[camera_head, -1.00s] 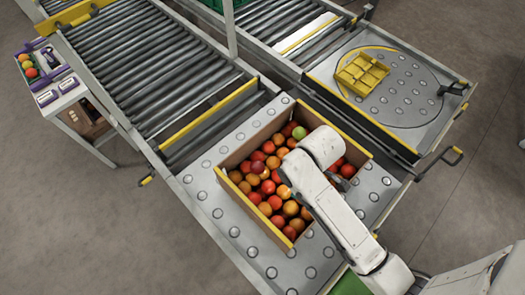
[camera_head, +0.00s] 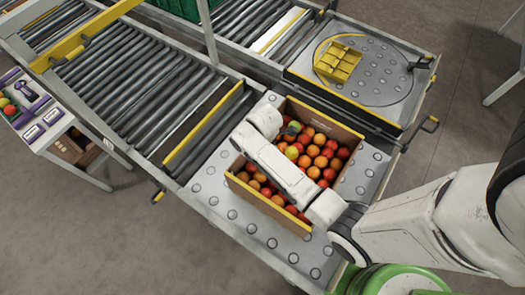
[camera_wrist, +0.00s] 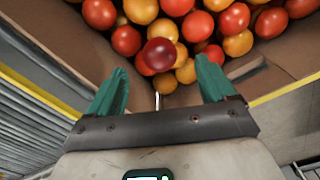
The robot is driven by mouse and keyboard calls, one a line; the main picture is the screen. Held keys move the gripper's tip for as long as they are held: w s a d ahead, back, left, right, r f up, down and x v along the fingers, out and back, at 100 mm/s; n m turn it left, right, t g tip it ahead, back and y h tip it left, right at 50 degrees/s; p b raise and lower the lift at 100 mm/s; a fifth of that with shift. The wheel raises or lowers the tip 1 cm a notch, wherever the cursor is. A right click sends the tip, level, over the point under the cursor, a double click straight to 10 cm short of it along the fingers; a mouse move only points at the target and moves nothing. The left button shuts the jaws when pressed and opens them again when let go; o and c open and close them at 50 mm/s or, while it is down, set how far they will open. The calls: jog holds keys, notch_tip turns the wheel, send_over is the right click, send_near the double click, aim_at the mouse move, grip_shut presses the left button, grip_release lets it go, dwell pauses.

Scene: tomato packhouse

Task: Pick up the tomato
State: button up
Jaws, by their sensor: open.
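Many red, orange and yellowish tomatoes fill a brown cardboard box (camera_head: 243,188) in the head view. In the wrist view, a dark red tomato (camera_wrist: 160,54) sits in front of the gap between my fingers, resting among lighter ones. My gripper (camera_wrist: 158,88) is open, with its two green fingers spread and nothing between them. The fingers are over the corner of the box (camera_wrist: 60,65), pointing toward the tomatoes. In the head view my arm covers part of the box and its contents, and the fingertips are hard to make out there.
The box stands on a metal ball-transfer table (camera_head: 253,228). A roller conveyor (camera_head: 150,85) lies behind it at left. A yellow divided tray (camera_head: 338,62) rests on a round turntable at upper right. A side stand (camera_head: 50,125) holds a few tomatoes at far left.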

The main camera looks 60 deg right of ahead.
jog(key=shift+w+f, duration=0.1)
jog(key=shift+f, duration=2.75)
jog(key=c, duration=0.8)
jog(key=shift+r, duration=0.1)
jog(key=shift+c, duration=0.2)
